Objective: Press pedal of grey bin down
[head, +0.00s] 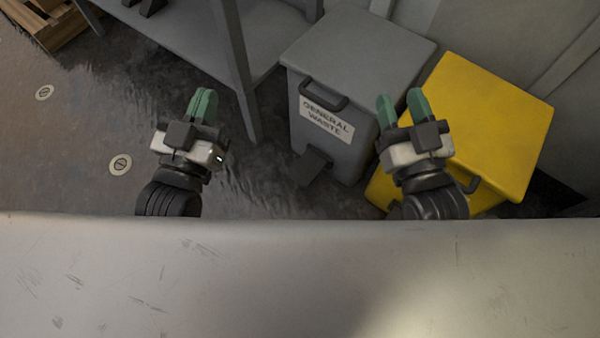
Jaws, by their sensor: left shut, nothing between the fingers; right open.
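The grey bin (350,65) stands in the upper middle of the head view with its lid closed. It has a black handle and a white "GENERAL WASTE" label (326,119) on its front. Its dark pedal (311,166) sticks out at the foot of the front. My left gripper (203,103) is shut and empty, to the left of the pedal and apart from the bin. My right gripper (400,103) is open and empty. In the picture it overlaps the right side of the grey bin and the left edge of the yellow bin; I cannot tell whether it touches either.
A yellow bin (490,115) stands close to the right of the grey bin. A grey shelf unit (270,40) with a leg stands left of it. A wooden pallet (50,22) lies at the top left. The dark floor (70,130) at left is clear.

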